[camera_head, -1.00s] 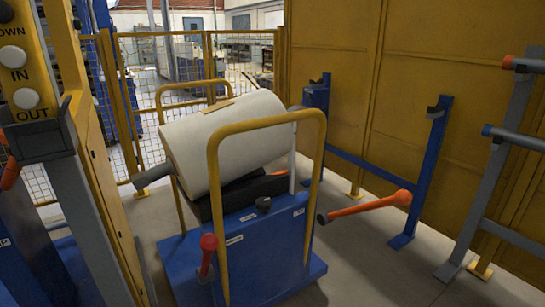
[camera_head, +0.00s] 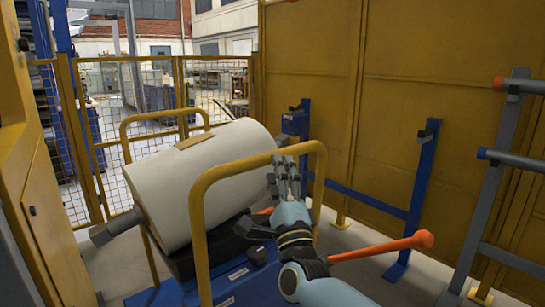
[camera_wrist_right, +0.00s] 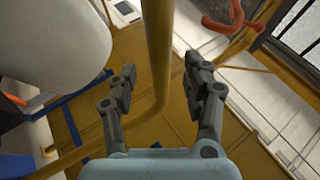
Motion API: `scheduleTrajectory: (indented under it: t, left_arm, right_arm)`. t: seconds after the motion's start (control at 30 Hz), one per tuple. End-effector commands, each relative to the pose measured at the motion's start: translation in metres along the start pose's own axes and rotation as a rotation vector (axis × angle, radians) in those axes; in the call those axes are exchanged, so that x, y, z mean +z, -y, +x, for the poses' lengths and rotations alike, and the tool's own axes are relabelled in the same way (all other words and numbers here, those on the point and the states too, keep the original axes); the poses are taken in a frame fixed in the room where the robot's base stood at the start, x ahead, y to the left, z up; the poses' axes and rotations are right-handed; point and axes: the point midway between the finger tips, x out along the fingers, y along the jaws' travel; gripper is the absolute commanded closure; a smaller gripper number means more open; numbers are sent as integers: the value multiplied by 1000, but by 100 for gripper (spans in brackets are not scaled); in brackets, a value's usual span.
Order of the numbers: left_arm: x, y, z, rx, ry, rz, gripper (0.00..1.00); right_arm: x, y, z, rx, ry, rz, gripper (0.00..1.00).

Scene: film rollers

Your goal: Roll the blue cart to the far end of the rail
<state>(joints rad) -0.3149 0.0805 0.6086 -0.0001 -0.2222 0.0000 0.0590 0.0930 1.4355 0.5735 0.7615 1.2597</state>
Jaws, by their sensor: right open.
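The blue cart (camera_head: 235,285) stands in front of me, its lower part cut off by the bottom edge of the head view. It carries a large white roll (camera_head: 205,180) and has yellow tube handles, the near one (camera_head: 200,225) closest to me. My right gripper (camera_head: 286,172) is at the right side of the near handle, beside the roll's right end. In the right wrist view my open gripper (camera_wrist_right: 160,82) has a yellow tube (camera_wrist_right: 159,45) between its fingers, which stand apart from it. My left gripper is not in view. I cannot make out the rail.
A yellow wall (camera_head: 395,80) runs along the right. Blue racks (camera_head: 420,190) and a grey rack (camera_head: 495,190) stand before it. A yellow mesh fence (camera_head: 110,105) closes off the back. A yellow cabinet (camera_head: 50,225) is close on the left.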

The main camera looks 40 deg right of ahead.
Motion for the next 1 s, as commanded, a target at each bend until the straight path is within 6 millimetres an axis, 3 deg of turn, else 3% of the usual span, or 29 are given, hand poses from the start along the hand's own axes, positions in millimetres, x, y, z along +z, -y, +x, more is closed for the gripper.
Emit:
scheduleTrajectory:
  t: [0.1,0.3,0.63,1.0]
  left_arm:
    - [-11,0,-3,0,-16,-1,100]
    - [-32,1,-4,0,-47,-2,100]
    - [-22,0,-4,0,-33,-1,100]
    - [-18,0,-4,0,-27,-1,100]
  right_arm:
    - [0,1,23,-1,1,-1,50]
    - [0,-1,45,2,0,-2,50]
    - [0,-1,48,3,0,-2,50]
    - [0,-1,48,4,0,-2,98]
